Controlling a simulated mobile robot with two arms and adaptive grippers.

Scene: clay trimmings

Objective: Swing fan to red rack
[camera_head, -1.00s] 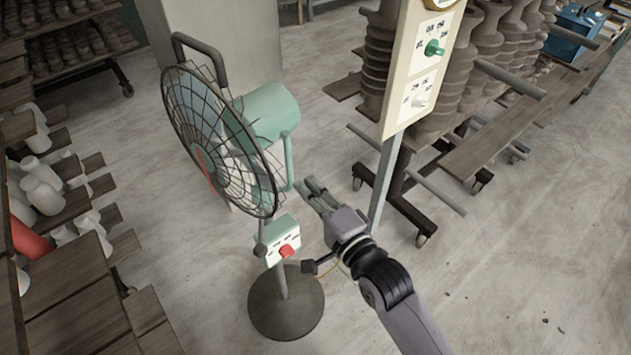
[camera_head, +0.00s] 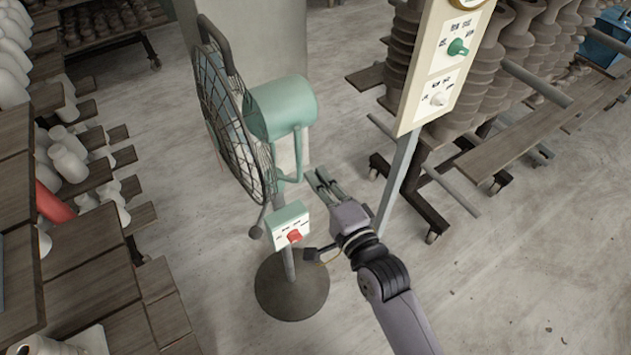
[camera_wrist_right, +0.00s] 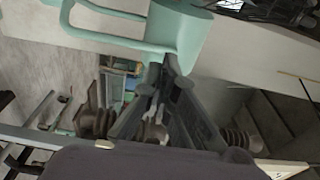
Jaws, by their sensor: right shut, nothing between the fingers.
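The standing fan has a dark wire grille (camera_head: 226,115) facing left, seen nearly edge-on, and a pale green motor housing (camera_head: 282,107) on a green bracket. A green-and-white box with a red knob (camera_head: 294,236) sits on its pole above a round dark base (camera_head: 291,285). My right gripper (camera_head: 321,175) is shut and empty, just right of the bracket. In the right wrist view, its fingertips (camera_wrist_right: 164,72) overlap the green bracket (camera_wrist_right: 180,35); I cannot tell whether they touch. A red piece (camera_head: 52,203) shows among white pots on the left rack. My left gripper is out of view.
A post with a cream control panel (camera_head: 442,70) stands right of my right arm, close to it. Racks of grey clay pots (camera_head: 520,45) fill the upper right. Wooden shelves (camera_head: 90,285) line the left.

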